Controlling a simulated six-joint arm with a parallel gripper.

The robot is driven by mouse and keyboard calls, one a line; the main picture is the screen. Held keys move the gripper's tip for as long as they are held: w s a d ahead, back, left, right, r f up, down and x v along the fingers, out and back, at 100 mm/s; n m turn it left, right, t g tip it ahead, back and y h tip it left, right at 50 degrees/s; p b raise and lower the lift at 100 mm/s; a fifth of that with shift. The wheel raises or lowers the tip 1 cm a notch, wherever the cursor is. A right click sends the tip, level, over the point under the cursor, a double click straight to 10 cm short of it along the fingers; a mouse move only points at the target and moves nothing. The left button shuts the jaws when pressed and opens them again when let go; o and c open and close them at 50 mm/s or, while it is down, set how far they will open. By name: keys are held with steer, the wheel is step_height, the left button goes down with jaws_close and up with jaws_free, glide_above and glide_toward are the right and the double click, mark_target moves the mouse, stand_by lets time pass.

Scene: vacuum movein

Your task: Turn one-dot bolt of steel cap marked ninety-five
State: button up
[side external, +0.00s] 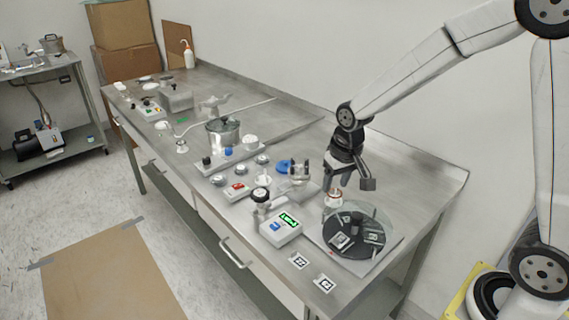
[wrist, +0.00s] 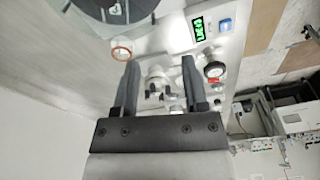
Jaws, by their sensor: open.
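My gripper (side external: 350,183) is open and empty above the right part of the steel bench, just above a small fitting with a copper-coloured ring (side external: 333,198). In the wrist view my gripper's two dark fingers (wrist: 160,64) point toward the bench, with white and metal fittings (wrist: 158,75) showing between them. I cannot make out a cap marked ninety-five, or any bolt dots, in either view.
A dark round plate (side external: 350,247) with small blocks on it stands at the bench's right front. A steel pot (side external: 222,135) stands farther back. The bench's right end (side external: 420,185) is clear.

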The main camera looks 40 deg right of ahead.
steer(key=s+a+f+n, duration=0.1)
steer(key=s+a+n, duration=0.1)
steer(key=s, duration=0.9)
steer(key=shift+a+f+n+t, duration=0.15)
steer(key=shift+f+n+t, duration=0.25)
steer(key=shift+n, duration=0.1)
steer(key=shift+c, duration=1.4)
steer(key=m+g, duration=0.3)
steer(key=m, duration=0.4)
glide_above(307, 166)
steer(key=shift+a+r, duration=0.1)
steer(key=shift+r, duration=0.35)
steer(key=shift+f, duration=3.9)
